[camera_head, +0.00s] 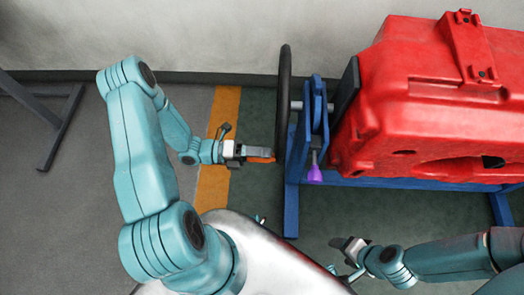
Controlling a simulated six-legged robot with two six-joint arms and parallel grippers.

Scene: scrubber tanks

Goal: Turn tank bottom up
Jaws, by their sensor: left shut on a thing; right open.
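The large red tank (430,100) is mounted in a blue stand (291,210) on the right. A black handwheel (284,90), seen edge-on, stands at the stand's left end, on a shaft running towards the tank. My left gripper (262,153) is at the wheel's left side, shut on an orange handle (262,159) that is mostly hidden by the fingers. A purple knob (314,174) sits on the stand beside the tank. My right gripper (347,250) is open and empty, low in front of the stand, apart from the tank.
A pale wall (200,35) runs along the back. A dark metal leg frame (60,125) stands at the far left. An orange floor stripe (213,185) crosses the floor under my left arm. The floor left of the stripe is mostly clear.

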